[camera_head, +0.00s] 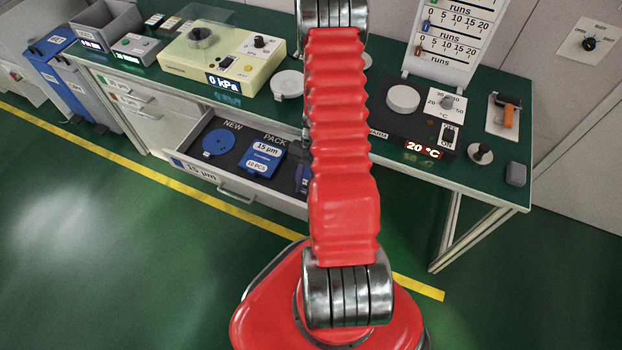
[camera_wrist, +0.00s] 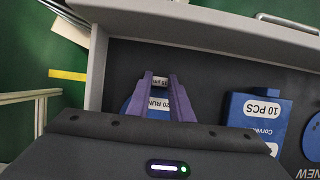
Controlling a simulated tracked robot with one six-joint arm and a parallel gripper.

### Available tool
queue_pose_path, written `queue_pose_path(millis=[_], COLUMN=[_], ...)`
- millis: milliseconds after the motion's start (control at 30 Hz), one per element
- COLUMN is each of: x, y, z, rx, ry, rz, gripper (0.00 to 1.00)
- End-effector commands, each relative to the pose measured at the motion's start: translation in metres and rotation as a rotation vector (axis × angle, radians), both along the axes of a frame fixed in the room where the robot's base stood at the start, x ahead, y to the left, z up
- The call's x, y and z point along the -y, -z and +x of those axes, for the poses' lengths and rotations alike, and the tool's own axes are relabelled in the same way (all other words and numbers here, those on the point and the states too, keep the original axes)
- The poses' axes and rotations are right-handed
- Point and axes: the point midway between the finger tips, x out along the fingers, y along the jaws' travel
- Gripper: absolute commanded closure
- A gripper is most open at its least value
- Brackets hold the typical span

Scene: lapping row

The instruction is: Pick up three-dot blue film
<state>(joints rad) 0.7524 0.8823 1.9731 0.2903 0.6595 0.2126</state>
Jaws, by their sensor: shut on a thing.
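In the wrist view my gripper (camera_wrist: 160,82) has purple fingers reaching down into the open drawer (camera_wrist: 98,70). White labels lie between the fingers, one reading "20 RUN". I cannot make out dots on this film. In the head view my red arm hides most of that end of the drawer. Another round blue film (camera_head: 218,143) lies at the drawer's left, by the word NEW; it also shows at the wrist view's right edge (camera_wrist: 312,138).
A blue 15 µm pack box (camera_head: 262,158) lies in the drawer, close beside my gripper. The drawer walls rise around it. The green bench top (camera_head: 300,108) above carries a 0 kPa unit (camera_head: 222,55) and a 20 °C hot plate (camera_head: 400,120). The floor in front is clear.

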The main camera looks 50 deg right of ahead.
Motion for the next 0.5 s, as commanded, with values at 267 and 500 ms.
queue_pose_path(millis=[267,500], x=[0.000,0.001], y=[-0.001,-0.015], z=[0.000,0.001], rx=[0.000,0.002], ry=[0.000,0.000], rz=[0.000,-0.002], gripper=[1.00,1.00])
